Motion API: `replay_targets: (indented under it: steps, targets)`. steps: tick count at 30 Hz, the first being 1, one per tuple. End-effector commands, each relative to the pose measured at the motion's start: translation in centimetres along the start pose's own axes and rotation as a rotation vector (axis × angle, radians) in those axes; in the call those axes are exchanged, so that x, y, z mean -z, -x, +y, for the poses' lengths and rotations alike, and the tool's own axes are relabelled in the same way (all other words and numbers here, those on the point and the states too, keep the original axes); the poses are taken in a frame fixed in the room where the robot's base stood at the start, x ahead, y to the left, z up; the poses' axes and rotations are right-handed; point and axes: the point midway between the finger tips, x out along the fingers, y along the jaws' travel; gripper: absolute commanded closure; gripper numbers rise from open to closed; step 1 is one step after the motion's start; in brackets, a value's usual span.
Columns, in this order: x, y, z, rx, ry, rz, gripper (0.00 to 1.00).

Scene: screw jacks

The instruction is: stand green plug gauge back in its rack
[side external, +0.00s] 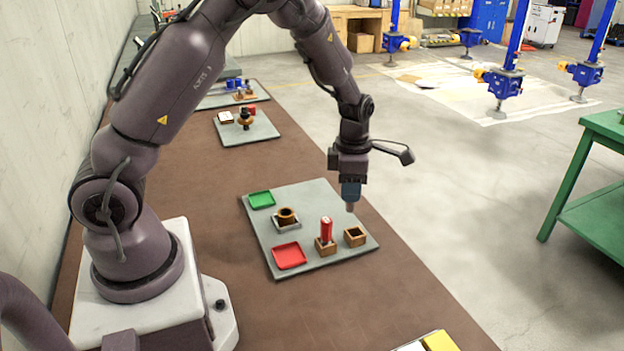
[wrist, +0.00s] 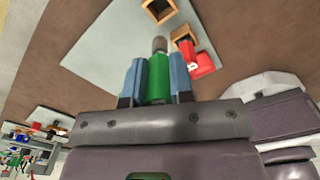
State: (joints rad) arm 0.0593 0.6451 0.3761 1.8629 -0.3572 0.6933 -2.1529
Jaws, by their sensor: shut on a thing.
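My gripper (side external: 350,190) is shut on the green plug gauge (wrist: 158,78), which sits between the blue fingers in the wrist view with its grey end (wrist: 160,44) pointing out. In the side view only that grey end (side external: 350,208) shows below the fingers, pointing down, above the grey board (side external: 310,200). An empty open wooden socket block (side external: 355,237) stands on the board, below the gripper. It also shows in the wrist view (wrist: 158,8), apart from the gauge. A red plug gauge (side external: 326,229) stands upright in the neighbouring wooden block (side external: 325,247).
A red tray (side external: 289,256), a green tray (side external: 262,199) and a bronze ring (side external: 287,215) on a grey base share the board. Farther back, two more boards (side external: 246,128) hold small parts. The red gauge is the tall obstacle beside the empty block.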

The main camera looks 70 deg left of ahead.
Motion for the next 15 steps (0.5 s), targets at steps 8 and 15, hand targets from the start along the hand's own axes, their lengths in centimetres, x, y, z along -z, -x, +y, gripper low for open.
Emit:
replay_targets:
  steps: [8,15]
  targets:
    - [-1.71,0.65,-0.36,0.003,-0.063,0.008,1.00]
    - [-1.66,0.65,-0.32,0.002,-0.061,0.008,1.00]
